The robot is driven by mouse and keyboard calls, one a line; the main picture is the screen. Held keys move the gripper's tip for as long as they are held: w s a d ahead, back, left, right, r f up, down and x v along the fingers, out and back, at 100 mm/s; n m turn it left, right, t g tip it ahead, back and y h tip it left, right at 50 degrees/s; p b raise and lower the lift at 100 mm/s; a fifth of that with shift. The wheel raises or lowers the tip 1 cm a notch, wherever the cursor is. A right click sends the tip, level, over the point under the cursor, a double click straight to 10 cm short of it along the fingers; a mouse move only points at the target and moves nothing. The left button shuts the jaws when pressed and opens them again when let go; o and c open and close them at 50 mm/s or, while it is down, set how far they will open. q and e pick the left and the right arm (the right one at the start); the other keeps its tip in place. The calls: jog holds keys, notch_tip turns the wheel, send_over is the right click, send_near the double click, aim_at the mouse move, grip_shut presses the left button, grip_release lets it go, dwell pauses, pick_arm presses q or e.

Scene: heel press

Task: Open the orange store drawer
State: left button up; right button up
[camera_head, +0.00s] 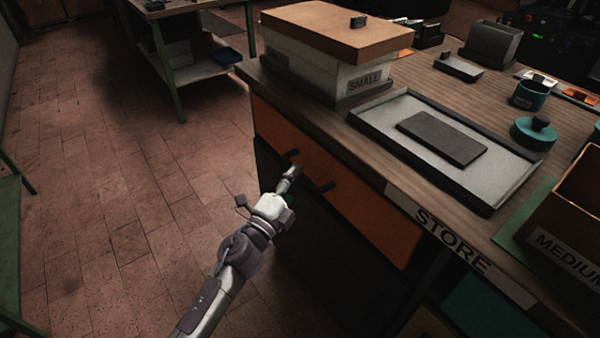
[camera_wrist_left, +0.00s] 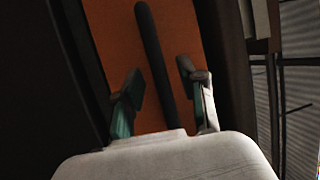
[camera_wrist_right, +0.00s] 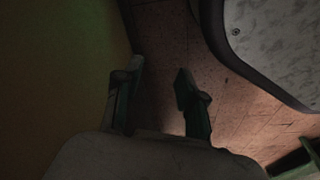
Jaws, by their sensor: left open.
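The orange store drawer (camera_head: 355,200) is in the counter's front, below the STORE label (camera_head: 465,248). It looks shut. Its dark bar handle (camera_head: 318,186) runs along its face, partly hidden by my left gripper (camera_head: 290,180). In the left wrist view, the handle (camera_wrist_left: 152,50) runs in between the two open fingers of my left gripper (camera_wrist_left: 160,92), with the orange drawer face (camera_wrist_left: 110,40) behind it. Neither finger appears closed on it. My right gripper (camera_wrist_right: 160,92) shows only in its own wrist view, with its fingers apart and nothing between them.
On the counter (camera_head: 345,125) stand a lidded box marked SMALL (camera_head: 320,70), a grey tray (camera_head: 385,120) with a dark slab (camera_head: 440,138), and an open box marked MEDIUM (camera_head: 565,250). Teal containers (camera_head: 528,96) are at the right. The floor (camera_head: 130,200) left of the counter is clear.

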pick_arm(q)
jog(key=shift+x, duration=0.95)
grip_shut()
